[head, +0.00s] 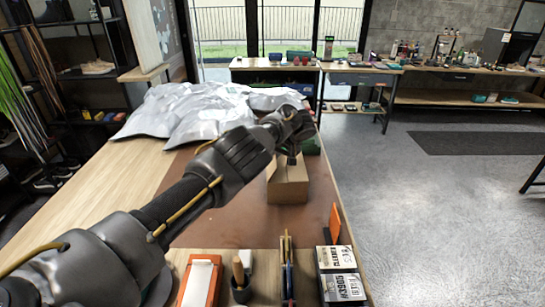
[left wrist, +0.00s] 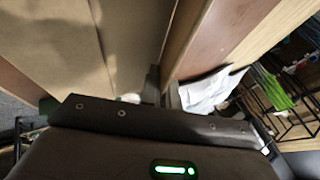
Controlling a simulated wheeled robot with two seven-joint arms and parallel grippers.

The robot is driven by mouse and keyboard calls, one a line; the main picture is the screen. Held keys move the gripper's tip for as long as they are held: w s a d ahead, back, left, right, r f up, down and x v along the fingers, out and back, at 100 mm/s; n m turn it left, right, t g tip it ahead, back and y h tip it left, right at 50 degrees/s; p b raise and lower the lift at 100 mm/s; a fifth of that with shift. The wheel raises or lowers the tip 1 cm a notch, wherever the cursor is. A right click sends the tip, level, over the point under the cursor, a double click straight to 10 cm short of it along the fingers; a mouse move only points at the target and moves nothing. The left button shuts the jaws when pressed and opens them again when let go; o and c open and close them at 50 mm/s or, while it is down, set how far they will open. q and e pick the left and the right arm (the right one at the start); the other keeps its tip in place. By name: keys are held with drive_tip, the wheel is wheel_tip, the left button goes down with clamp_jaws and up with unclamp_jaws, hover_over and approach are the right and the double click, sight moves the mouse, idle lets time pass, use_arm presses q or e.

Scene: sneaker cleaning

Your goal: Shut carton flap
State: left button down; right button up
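A brown cardboard carton (head: 287,187) stands on the brown mat on the workbench in the head view. My left gripper (head: 293,156) points down at the carton's top from above and behind its upper edge; it hides part of the top, so I cannot tell how the flap lies. In the left wrist view, plain tan cardboard (left wrist: 60,50) fills the upper left, very close to a dark finger (left wrist: 152,85) of my left gripper. Whether the fingers touch the cardboard or are apart is not clear. My right gripper is in neither view.
Crumpled silver-grey sheeting (head: 195,110) covers the far end of the workbench (head: 95,190). An orange-and-white block (head: 200,283), a small dark cup (head: 241,287) and printed boxes (head: 340,275) sit at the near edge. The brown mat (head: 240,222) is clear around the carton's front.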

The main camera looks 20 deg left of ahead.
use_arm(q)
drive_tip(key=c, duration=1.6)
unclamp_jaws()
drive_tip(key=shift+c, duration=0.2)
drive_tip(key=b+v, duration=0.1)
drive_tip(key=v, duration=1)
